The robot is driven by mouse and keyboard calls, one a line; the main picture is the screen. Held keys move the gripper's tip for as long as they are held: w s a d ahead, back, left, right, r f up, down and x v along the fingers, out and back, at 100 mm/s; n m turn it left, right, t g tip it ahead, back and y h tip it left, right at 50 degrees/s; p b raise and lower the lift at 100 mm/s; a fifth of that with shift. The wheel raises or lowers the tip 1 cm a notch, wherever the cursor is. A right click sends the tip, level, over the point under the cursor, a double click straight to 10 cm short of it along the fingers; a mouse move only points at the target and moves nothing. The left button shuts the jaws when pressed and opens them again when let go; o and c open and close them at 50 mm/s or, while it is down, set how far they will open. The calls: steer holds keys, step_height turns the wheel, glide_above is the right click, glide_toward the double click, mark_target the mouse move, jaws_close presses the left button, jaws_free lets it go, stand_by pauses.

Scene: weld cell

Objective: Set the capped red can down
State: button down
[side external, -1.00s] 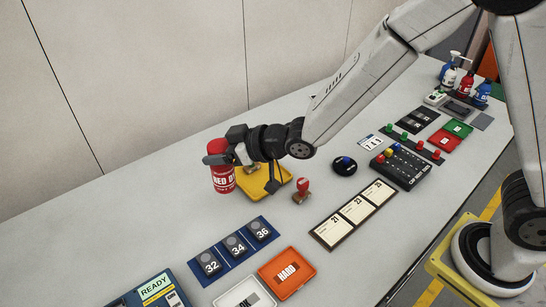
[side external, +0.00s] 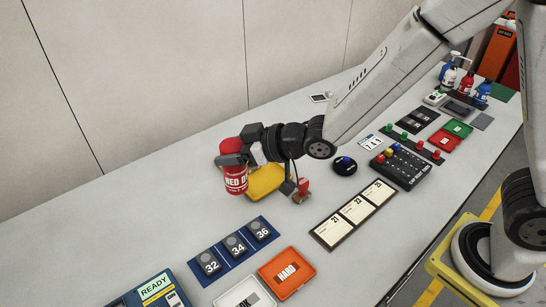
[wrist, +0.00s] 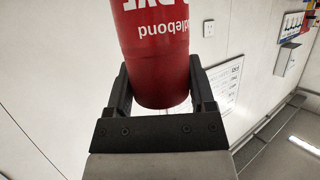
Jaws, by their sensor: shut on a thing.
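The capped red can (side external: 236,181) is in my gripper (side external: 232,160) in the side view, over the left part of the grey bench. It looks close to upright, with its white lettering facing the camera. Its red top (side external: 230,145) shows above the fingers. I cannot tell whether its base touches the bench. In the wrist view the can (wrist: 152,60) sits between the two fingers of my gripper (wrist: 158,88), which are shut on its sides. The far end of the can is cut off there.
A yellow tray (side external: 265,181) lies just right of the can, partly hidden by my gripper. A red stamp (side external: 302,187) stands beside it. A blue number strip (side external: 236,246) and an orange tray (side external: 287,273) lie nearer. The bench left of the can (side external: 150,195) is clear.

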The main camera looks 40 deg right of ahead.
steer(key=shift+w+d, duration=0.25)
steer(key=shift+d, duration=0.25)
steer(key=s+d+f+n+y, duration=0.1)
steer(key=s+d+f, duration=0.1)
steer(key=d, duration=0.9)
steer(key=s+d+f+n+g+y, duration=0.1)
steer(key=s+d+f, duration=0.1)
steer(key=d, duration=0.9)
steer(key=shift+d+f+g, duration=0.3)
steer(key=shift+d+f, duration=0.05)
steer(key=shift+d, duration=0.05)
steer(key=shift+f, duration=0.1)
steer(key=shift+f, duration=2.15)
steer(key=shift+f, duration=1.8)
